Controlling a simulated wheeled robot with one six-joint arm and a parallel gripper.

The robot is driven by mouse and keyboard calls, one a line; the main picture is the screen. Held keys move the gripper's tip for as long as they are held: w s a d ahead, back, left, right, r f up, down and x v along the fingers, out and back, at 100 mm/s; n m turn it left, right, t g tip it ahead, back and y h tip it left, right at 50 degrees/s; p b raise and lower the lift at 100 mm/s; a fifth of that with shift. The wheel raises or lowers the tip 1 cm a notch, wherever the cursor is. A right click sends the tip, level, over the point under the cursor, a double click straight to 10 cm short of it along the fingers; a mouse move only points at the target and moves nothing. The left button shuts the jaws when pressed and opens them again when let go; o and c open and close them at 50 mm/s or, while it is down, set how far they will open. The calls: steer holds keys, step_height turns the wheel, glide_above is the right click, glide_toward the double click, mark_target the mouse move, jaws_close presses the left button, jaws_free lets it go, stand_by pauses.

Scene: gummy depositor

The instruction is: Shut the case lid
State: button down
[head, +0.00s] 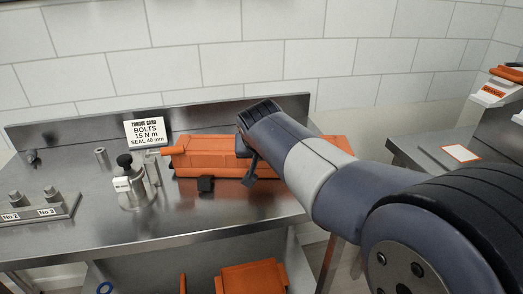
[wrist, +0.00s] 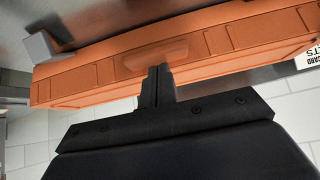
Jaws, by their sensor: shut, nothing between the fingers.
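The orange case (head: 215,150) lies on the steel bench, towards the back; my arm hides part of its right side. I cannot tell how far the lid stands open. My gripper (wrist: 158,73) is shut and empty, its dark fingertips at the edge of this recess, touching or very close.
A small black block (head: 205,184) is at the case's front. The bench front is clear.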

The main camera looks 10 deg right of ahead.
steer(key=shift+s+a+f, duration=0.1)
steer(key=shift+s+f, duration=0.15)
steer(key=shift+f, duration=0.3)
steer(key=w+r+p+v, duration=0.1)
steer(key=p+v, duration=0.2)
steer(key=v, duration=1)
steer(key=shift+w+r, duration=0.2)
steer(key=shift+r, duration=0.1)
